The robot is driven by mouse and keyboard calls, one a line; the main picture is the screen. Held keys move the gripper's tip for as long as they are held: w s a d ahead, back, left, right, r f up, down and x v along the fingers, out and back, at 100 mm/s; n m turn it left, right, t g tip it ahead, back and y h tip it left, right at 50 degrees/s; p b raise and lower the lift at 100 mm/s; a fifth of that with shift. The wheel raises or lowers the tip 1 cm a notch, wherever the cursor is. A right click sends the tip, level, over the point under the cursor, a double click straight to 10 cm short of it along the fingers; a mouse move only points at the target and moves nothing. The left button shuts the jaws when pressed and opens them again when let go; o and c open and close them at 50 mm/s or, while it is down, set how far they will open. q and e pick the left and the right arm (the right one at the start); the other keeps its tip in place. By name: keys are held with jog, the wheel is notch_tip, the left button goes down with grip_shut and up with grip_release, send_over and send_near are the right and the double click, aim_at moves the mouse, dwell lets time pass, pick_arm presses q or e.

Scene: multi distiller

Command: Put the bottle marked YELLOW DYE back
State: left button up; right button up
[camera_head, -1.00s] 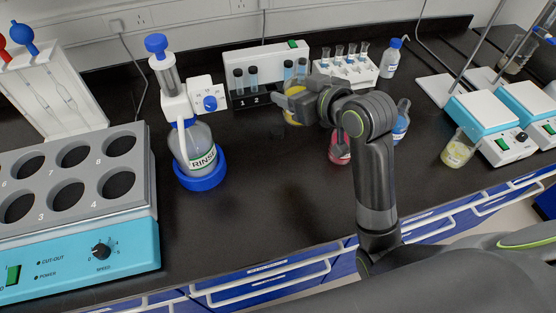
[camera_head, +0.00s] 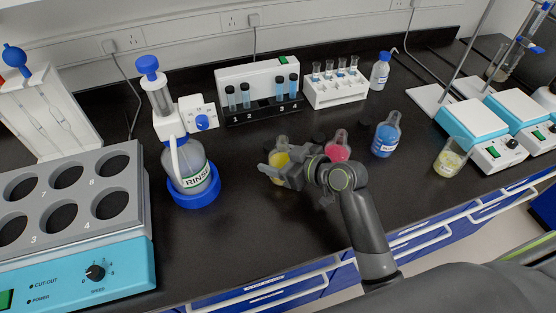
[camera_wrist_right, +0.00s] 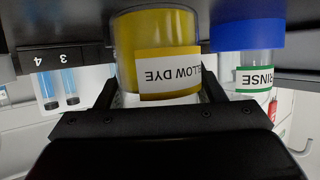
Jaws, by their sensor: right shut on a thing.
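The YELLOW DYE bottle (camera_head: 280,158) is a clear flask with yellow liquid, upright on or just above the black bench. My right gripper (camera_head: 274,173) is shut on it, partly hiding its lower part. In the right wrist view, which is upside down, the bottle (camera_wrist_right: 155,40) sits between the two fingers (camera_wrist_right: 158,100) with its label facing me. Whether its base touches the bench is unclear. A pink bottle (camera_head: 338,149) stands just right of it, and a blue bottle (camera_head: 386,136) stands further right. My left gripper is not in view.
The RINSE bottle (camera_head: 194,168) with its blue base stands to the left; it also shows in the wrist view (camera_wrist_right: 253,75). Behind are a numbered tube stand (camera_head: 258,90) and a white tube rack (camera_head: 335,91). A beaker (camera_head: 451,158) is at right. The front bench is clear.

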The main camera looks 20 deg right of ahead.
jog(key=shift+f, duration=0.35)
jog(key=shift+f, duration=0.15)
jog(key=o, duration=1.3)
jog(key=shift+r, duration=0.25)
jog(key=v, duration=0.6)
jog(key=b+v, duration=0.1)
jog(key=v, duration=0.2)
jog(key=shift+s+d+f, duration=0.1)
jog(key=shift+s+d, duration=0.2)
jog(key=shift+s, duration=0.1)
jog(key=shift+v, duration=1.05)
jog(key=shift+a, duration=0.1)
